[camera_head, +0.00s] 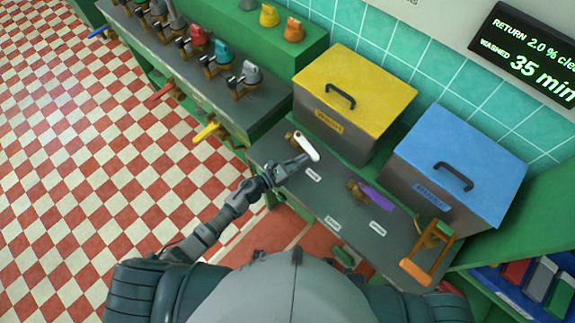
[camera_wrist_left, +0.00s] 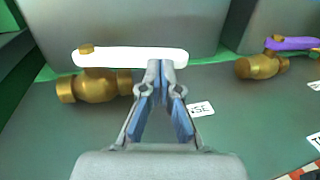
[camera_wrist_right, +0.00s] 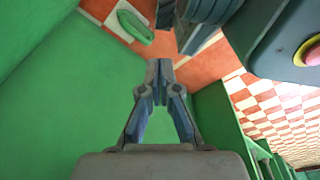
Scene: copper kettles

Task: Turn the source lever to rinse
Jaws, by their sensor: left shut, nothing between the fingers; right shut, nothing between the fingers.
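A white lever (camera_head: 306,146) sits on a brass valve (camera_wrist_left: 95,87) on the dark counter, in front of the yellow-lidded box. In the left wrist view the white lever (camera_wrist_left: 130,56) lies crosswise. My left gripper (camera_head: 302,158) is shut and empty, its tips (camera_wrist_left: 160,66) at the lever's free right end; I cannot tell whether they touch. A small label (camera_wrist_left: 201,108) ending in "SE" lies right of the fingers. A purple lever (camera_head: 376,196) on another brass valve (camera_wrist_left: 262,66) is farther right. My right gripper (camera_wrist_right: 160,68) is shut and empty, over green surfaces.
A yellow-lidded box (camera_head: 352,92) and a blue-lidded box (camera_head: 458,160) stand behind the valves. An orange-handled lever (camera_head: 416,270) is at the counter's right. Several more valves line the left counter. A display (camera_head: 530,57) is on the wall.

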